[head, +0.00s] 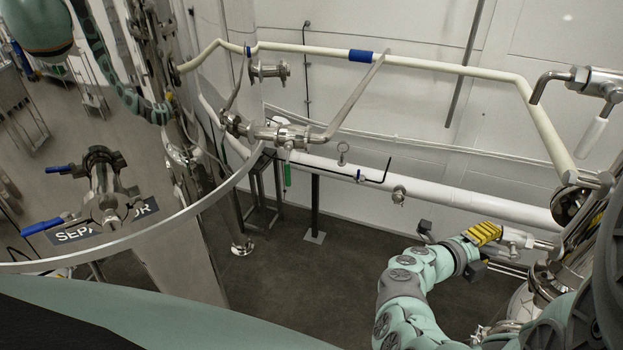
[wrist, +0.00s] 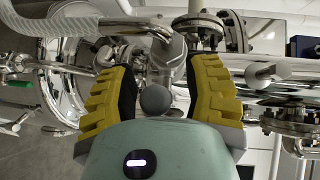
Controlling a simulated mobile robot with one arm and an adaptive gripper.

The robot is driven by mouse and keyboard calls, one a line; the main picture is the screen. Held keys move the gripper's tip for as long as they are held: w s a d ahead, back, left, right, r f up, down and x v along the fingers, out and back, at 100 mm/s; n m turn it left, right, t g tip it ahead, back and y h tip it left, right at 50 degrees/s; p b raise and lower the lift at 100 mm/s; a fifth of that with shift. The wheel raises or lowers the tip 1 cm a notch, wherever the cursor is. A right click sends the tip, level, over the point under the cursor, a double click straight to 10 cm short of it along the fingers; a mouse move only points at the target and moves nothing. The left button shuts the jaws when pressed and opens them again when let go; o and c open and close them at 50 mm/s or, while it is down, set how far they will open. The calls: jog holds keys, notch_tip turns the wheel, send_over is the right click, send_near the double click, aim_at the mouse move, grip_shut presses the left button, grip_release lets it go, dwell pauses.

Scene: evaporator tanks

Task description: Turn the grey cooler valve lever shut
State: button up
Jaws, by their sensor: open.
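My gripper (head: 486,233) is at the lower right of the head view, its yellow fingers just left of a steel valve fitting (head: 517,239) on the pipework. In the wrist view my gripper (wrist: 162,75) is open, with one yellow finger on each side. A rounded dark grey end (wrist: 155,100) shows between the fingers, near the palm. I cannot tell for sure whether it is the tip of the grey cooler valve lever. A grey pipe or valve body (wrist: 168,52) lies just beyond it. Finger contact cannot be made out.
Another valve with a pale handle (head: 592,132) is at the upper right. A long cream pipe (head: 440,66) and a thick white pipe (head: 440,192) run along the wall. Flanged fittings (wrist: 290,127) crowd the right of the wrist view. Dark floor (head: 290,285) lies open left of my arm.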

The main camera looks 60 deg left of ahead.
grip_shut()
dwell(0.3)
dwell(0.3)
